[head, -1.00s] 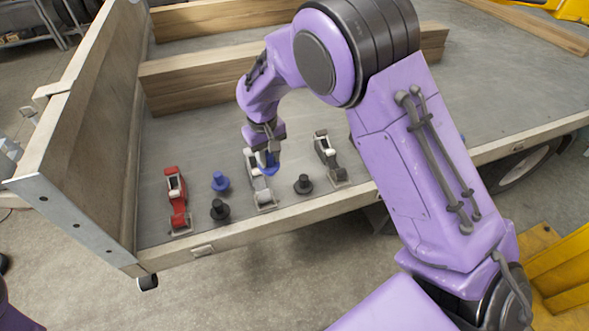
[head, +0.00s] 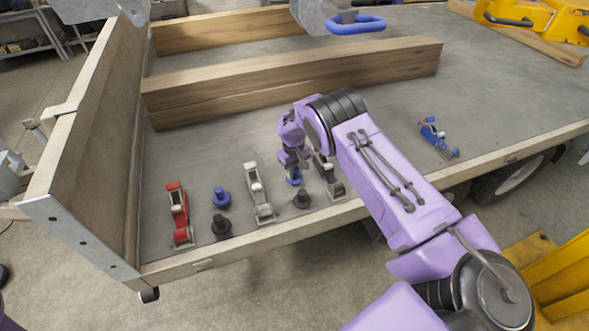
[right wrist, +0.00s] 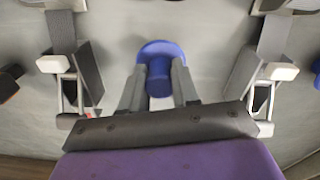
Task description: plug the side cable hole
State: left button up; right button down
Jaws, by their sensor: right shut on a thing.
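My right gripper (head: 292,166) is shut on a blue plug (head: 294,180) with a wide round flange, low over the trailer bed. The right wrist view shows the plug (right wrist: 160,62) between the two fingers (right wrist: 158,90), flange away from the gripper. I cannot tell whether it touches the bed. A black plug (head: 301,199) stands just in front of it. Another blue plug (head: 221,198) and black plug (head: 221,225) stand farther left. I cannot make out an open cable hole; the bed under the held plug is hidden. My left gripper is not in view.
A red latch (head: 178,215), a white latch (head: 258,190) and a grey latch (head: 330,180) stand along the near rail (head: 240,253). A blue latch (head: 435,137) is farther right. Wooden beams (head: 300,75) lie behind; a side wall (head: 90,130) bounds the left.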

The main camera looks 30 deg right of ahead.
jog(key=shift+a+f+b, duration=0.1)
jog(key=shift+f+b, duration=0.1)
jog(key=shift+b, duration=0.1)
jog(key=c, duration=0.8)
grip_release()
jog(key=shift+r, duration=0.1)
jog(key=r, duration=0.3)
jog(key=r+b, duration=0.1)
jog(key=r, duration=0.3)
jog(key=a+r+b, duration=0.1)
jog(key=r, duration=0.2)
jog(key=shift+s+r, duration=0.2)
jog(key=shift+s, duration=0.2)
jog(key=shift+s+a, duration=0.1)
